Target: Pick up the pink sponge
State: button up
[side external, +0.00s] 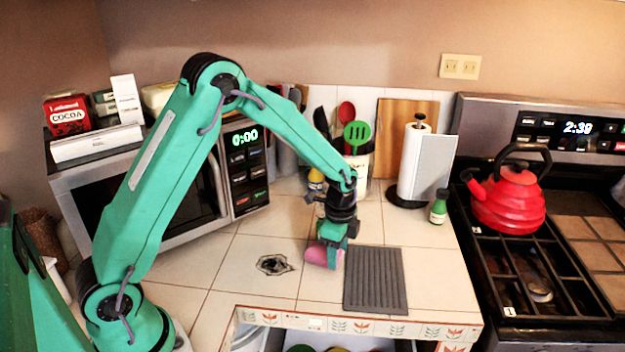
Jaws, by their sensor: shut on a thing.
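The pink sponge (317,256) is at the tip of my gripper (327,246), over the tiled counter to the left of the dark grey ribbed mat. My gripper points down and is shut on the sponge. Part of the sponge is hidden behind the fingers. I cannot tell whether the sponge touches the counter or is slightly above it.
The grey mat (375,280) lies just right of the sponge. A green bottle (439,207), paper towel holder (416,165) and utensil crock (357,172) stand behind. The microwave (185,200) is left, the red kettle (508,195) right.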

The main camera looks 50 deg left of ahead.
jog(key=shift+r, duration=0.5)
notch_tip(320, 180, up, 3)
jog(key=shift+r, duration=0.1)
jog(key=s+d+r, duration=0.6)
jog(key=d, duration=0.4)
jog(key=shift+r, duration=0.35)
jog(key=shift+s, duration=0.1)
jog(key=o, duration=0.5)
jog(key=c, duration=0.3)
jog(key=s+a+f+n, duration=0.1)
jog(key=s+a+n, duration=0.1)
jog(key=a, duration=0.4)
jog(key=s+a+f+n, duration=0.1)
jog(key=s+a+n, duration=0.2)
jog(key=a, duration=0.3)
jog(key=s+a+f+n, duration=0.1)
jog(key=s+a+n, duration=0.1)
jog(key=a+n, duration=0.2)
jog(key=shift+s+a, duration=0.2)
jog(key=shift+a, duration=0.6)
jog(key=shift+s+a, duration=0.15)
jog(key=shift+a, duration=0.6)
jog(key=shift+c, duration=0.2)
